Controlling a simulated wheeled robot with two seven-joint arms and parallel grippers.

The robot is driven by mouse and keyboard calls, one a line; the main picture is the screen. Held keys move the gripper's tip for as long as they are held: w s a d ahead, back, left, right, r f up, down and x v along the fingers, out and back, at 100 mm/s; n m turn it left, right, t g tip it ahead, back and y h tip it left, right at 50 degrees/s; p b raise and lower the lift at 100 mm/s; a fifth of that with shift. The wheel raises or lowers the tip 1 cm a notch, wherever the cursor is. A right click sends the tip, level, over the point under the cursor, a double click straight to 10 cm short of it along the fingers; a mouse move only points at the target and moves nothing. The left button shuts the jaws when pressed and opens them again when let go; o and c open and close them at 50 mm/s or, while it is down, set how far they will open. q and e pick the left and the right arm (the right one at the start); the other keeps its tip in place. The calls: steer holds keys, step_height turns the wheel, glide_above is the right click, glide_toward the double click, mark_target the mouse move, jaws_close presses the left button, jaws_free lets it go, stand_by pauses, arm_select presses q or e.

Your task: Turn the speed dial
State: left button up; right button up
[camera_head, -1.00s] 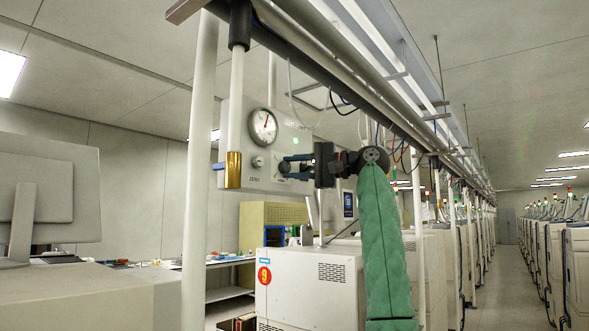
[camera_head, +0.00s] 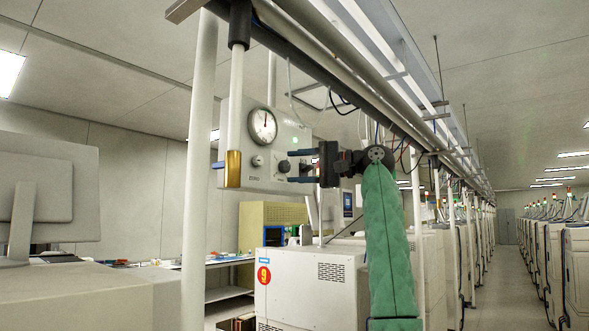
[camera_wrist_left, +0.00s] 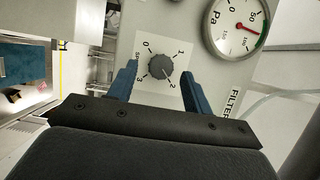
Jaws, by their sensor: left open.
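The speed dial is a dark round knob (camera_head: 284,166) on the front of a pale wall-like control box (camera_head: 292,133). In the left wrist view the knob (camera_wrist_left: 161,67) sits on a white plate marked 0 to 3, and its pale mark points near 2. My left gripper (camera_head: 291,166) is open, with one blue finger above and one below the knob's level, just off the panel. In the wrist view the fingers (camera_wrist_left: 159,69) stand on either side of the knob with gaps. My right gripper is not in view.
A round pressure gauge (camera_head: 263,126) is above left of the dial, with a smaller knob (camera_head: 257,161) beneath it. A white post with a gold end (camera_head: 233,168) stands at the box's left. An overhead rail (camera_head: 330,70) runs above. A white machine (camera_head: 308,284) stands below.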

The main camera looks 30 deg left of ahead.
arm_select(q)
steer(key=v, duration=0.6)
steer(key=shift+d+b, duration=0.3)
steer(key=shift+b, duration=0.05)
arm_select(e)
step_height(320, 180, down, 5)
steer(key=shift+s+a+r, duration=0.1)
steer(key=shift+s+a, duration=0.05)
arm_select(q)
steer(key=shift+w, duration=0.1)
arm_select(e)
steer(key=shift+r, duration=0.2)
